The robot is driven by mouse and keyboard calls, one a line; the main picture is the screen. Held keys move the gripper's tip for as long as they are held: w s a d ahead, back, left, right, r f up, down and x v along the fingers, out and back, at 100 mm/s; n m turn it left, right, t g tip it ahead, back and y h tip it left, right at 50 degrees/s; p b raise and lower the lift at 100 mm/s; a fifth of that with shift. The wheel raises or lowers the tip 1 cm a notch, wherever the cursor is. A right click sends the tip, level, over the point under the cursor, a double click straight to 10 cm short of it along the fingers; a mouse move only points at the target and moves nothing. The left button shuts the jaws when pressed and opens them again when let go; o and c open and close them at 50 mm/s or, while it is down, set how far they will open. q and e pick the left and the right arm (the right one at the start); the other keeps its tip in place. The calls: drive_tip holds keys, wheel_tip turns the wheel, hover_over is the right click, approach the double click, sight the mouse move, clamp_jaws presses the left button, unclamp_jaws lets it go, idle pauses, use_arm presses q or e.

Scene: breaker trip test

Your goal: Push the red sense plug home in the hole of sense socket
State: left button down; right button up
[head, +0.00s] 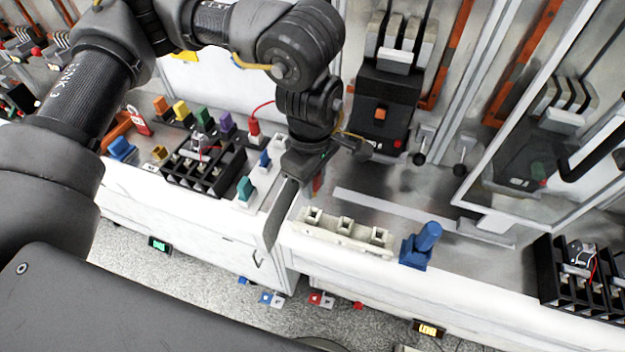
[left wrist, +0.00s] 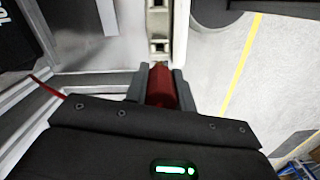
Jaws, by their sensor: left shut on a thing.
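My left gripper (head: 297,198) is shut on the red sense plug (left wrist: 160,86), which sits between the two fingers in the left wrist view. In the head view only a sliver of the plug (head: 317,184) shows beside the fingers. The sense socket appears as a pale block with a row of square holes (head: 345,226), just right of the gripper. In the left wrist view the socket strip (left wrist: 158,32) runs away beyond the plug's tip, with two holes visible. The plug's tip is close to the strip's near end; I cannot tell whether it is in a hole. My right gripper is not in view.
A blue plug (head: 420,246) stands right of the socket. A black terminal block (head: 205,165) and several coloured plugs are on the left bench. A black breaker (head: 385,105) stands behind, and an open glazed door (head: 540,130) is at right. A gap separates the benches.

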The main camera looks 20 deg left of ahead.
use_arm(q)
drive_tip(key=shift+f+b, duration=2.45)
drive_tip(key=shift+f, duration=0.45)
drive_tip(key=shift+b, duration=0.3)
drive_tip(key=shift+f+b, duration=1.1)
drive_tip(key=shift+b, duration=0.1)
drive_tip(key=shift+r, duration=0.25)
drive_tip(key=shift+r+p, duration=0.55)
drive_tip(key=shift+r, duration=0.05)
